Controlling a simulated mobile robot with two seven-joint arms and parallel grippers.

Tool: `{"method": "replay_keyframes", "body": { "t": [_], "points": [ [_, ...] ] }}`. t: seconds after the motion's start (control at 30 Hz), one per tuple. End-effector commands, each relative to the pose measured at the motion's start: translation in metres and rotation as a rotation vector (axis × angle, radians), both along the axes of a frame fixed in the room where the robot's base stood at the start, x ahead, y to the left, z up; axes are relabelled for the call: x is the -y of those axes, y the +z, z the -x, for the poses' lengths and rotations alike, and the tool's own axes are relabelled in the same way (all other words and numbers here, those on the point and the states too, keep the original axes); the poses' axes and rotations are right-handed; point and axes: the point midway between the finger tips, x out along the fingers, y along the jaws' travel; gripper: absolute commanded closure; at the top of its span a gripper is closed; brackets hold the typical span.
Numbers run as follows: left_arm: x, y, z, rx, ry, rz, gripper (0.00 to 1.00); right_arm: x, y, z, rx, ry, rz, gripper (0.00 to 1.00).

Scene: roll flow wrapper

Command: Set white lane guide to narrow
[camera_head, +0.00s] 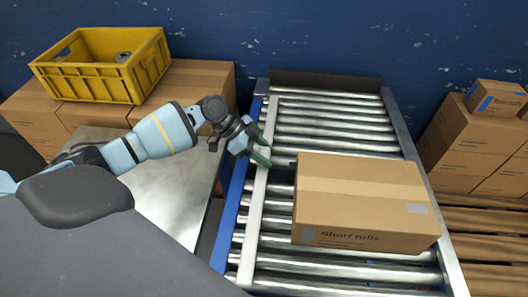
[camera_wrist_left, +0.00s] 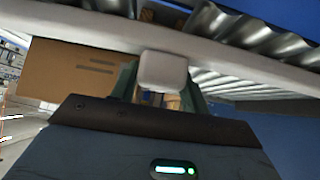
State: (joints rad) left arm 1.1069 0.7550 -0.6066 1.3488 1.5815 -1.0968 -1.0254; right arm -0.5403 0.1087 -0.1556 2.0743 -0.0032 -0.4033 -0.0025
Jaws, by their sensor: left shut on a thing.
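The white lane guide (camera_head: 255,214) is a long white bar lying along the left side of the roller conveyor, just inside its blue side rail. My left gripper (camera_head: 264,147) reaches over from the left and is at the guide near the middle of its length. In the left wrist view, the guide (camera_wrist_left: 85,27) crosses the top, and its white block-like grip (camera_wrist_left: 162,70) sits between my green fingers, which are shut on it. A cardboard box marked "Short rolls" (camera_head: 362,190) lies on the rollers right of the guide, with a gap between them. My right gripper is not in view.
The conveyor's blue side rail (camera_head: 236,190) is left of the guide. A metal table (camera_head: 172,197) stands left of the conveyor. A yellow crate (camera_head: 92,86) sits on cartons at the upper left. Stacked cartons (camera_head: 462,140) stand at the right. Rollers behind the box are clear.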

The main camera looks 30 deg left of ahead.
Motion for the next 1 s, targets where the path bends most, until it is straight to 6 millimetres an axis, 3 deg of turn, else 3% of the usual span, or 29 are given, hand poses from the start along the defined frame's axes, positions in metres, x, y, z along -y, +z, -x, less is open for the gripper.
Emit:
{"method": "replay_keyframes", "body": {
  "t": [0.03, 0.17, 0.27, 0.53, 0.87, 0.9, 1.0],
  "points": [
    [0.0, 0.0, 0.0, 0.0, 0.0, 0.0, 0.79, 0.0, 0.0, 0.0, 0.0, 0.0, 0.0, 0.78],
    [0.0, 0.0, 0.0, 0.0, 0.0, 0.0, 0.96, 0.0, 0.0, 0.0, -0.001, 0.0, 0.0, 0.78],
    [0.004, 0.0, -0.002, 0.0, -0.001, 0.001, 0.96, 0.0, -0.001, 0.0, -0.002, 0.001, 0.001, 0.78],
    [0.039, -0.001, -0.019, 0.0, -0.001, 0.002, 0.96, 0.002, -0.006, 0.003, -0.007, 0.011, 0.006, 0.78],
    [0.044, 0.0, -0.021, 0.001, 0.0, 0.003, 0.96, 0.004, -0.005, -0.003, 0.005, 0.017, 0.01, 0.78],
    [0.044, 0.0, -0.021, 0.002, 0.0, 0.003, 0.51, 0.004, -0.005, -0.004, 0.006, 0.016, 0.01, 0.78],
    [0.044, 0.0, -0.021, 0.002, -0.001, 0.002, 0.38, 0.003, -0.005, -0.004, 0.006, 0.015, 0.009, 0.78]
  ]
}}
